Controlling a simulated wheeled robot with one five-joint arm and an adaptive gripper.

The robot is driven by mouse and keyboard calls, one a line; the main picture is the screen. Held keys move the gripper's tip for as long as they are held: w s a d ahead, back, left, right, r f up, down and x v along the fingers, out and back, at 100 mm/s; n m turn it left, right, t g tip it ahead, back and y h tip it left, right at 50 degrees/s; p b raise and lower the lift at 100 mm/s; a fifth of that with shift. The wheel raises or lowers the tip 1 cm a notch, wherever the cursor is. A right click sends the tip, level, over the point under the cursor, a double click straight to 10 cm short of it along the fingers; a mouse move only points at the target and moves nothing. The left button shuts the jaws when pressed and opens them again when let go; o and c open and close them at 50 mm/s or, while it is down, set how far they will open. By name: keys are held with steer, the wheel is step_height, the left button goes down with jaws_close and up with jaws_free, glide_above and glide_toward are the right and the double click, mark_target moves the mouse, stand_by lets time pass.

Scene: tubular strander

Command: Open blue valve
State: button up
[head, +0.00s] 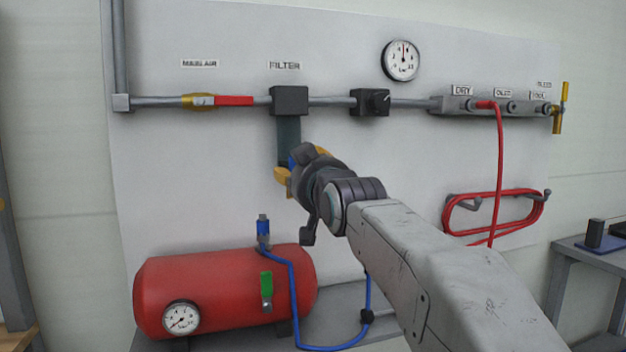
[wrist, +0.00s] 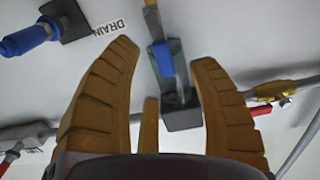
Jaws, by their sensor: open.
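The blue valve handle (wrist: 163,58) shows in the wrist view just past my fingertips, between them. In the head view only a sliver of blue (head: 291,161) shows beside my gripper, below the filter bowl (head: 289,140); my gripper hides the rest. My gripper (wrist: 165,57) is open, its yellow fingers on either side of the handle in the picture. I cannot tell whether they touch it.
The grey pipe carries the filter block (head: 290,100), a regulator (head: 371,102) and a yellow valve with red handle (head: 231,101). A red tank (head: 225,285) with a blue hose stands below. Another blue fitting (wrist: 27,39) is at left in the wrist view.

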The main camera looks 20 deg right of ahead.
steer(key=s, duration=0.8)
steer(key=shift+s, duration=0.15)
steer(key=shift+p, duration=0.4)
steer(key=s+f+g+p, duration=0.4)
steer(key=s+g+p, duration=0.1)
steer(key=s+p, duration=0.3)
steer(key=s+f+g+p, duration=0.4)
steer(key=s+p, duration=0.5)
steer(key=s, duration=0.1)
steer(key=s+f+g+p, duration=0.5)
steer(key=s+p, duration=0.3)
steer(key=s, duration=0.1)
steer(key=shift+a+g, duration=0.2)
steer(key=shift+g, duration=0.1)
